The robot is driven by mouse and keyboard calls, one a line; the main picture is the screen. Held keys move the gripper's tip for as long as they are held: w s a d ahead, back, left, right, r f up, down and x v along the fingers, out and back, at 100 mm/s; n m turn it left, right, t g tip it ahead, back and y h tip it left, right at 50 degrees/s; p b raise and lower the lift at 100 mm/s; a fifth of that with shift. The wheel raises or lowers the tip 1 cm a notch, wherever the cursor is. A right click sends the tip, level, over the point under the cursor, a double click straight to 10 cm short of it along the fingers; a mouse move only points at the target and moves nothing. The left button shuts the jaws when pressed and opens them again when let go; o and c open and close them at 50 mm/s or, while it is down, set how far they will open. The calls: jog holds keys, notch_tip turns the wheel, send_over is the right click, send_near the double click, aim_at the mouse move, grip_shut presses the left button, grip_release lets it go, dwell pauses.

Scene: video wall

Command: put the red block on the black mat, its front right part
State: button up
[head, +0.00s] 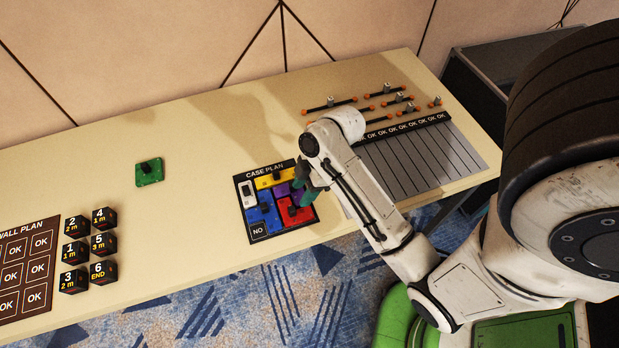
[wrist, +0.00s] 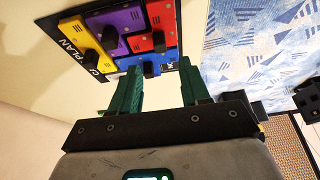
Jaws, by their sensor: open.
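The black mat, marked CASE PLAN (head: 245,216), lies near the table's front edge. The red block (head: 304,215) lies on the mat's front right part, with a dark knob on top. It also shows in the wrist view (wrist: 142,44), beside purple and blue blocks. My gripper (head: 304,192) is at the mat's right part, by the red block, and its green fingers partly hide it. In the wrist view the two fingers of my gripper (wrist: 158,80) stand apart with nothing between them. I cannot tell whether a finger touches the block.
Yellow (head: 265,182), purple, blue (head: 254,214) and white (head: 246,188) blocks share the mat. A green block (head: 149,173) lies alone at the back left. Black numbered cubes (head: 103,217) stand left. A grey striped board (head: 425,158) is right. The table between green block and mat is clear.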

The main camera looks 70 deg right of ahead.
jog(key=a+v, duration=0.1)
jog(key=v, duration=0.3)
jog(key=s+a+f+m+g+h, duration=0.1)
jog(key=s+a+m, duration=0.1)
jog(key=a+m, duration=0.2)
jog(key=s+a+f+m+g+h, duration=0.1)
jog(key=s+a+f+m+h, duration=0.1)
jog(key=a+m, duration=0.2)
jog(key=a, duration=0.3)
jog(key=shift+a+g, duration=0.2)
jog(key=shift+g, duration=0.1)
jog(key=shift+f+b, duration=0.4)
jog(key=shift+f, duration=0.1)
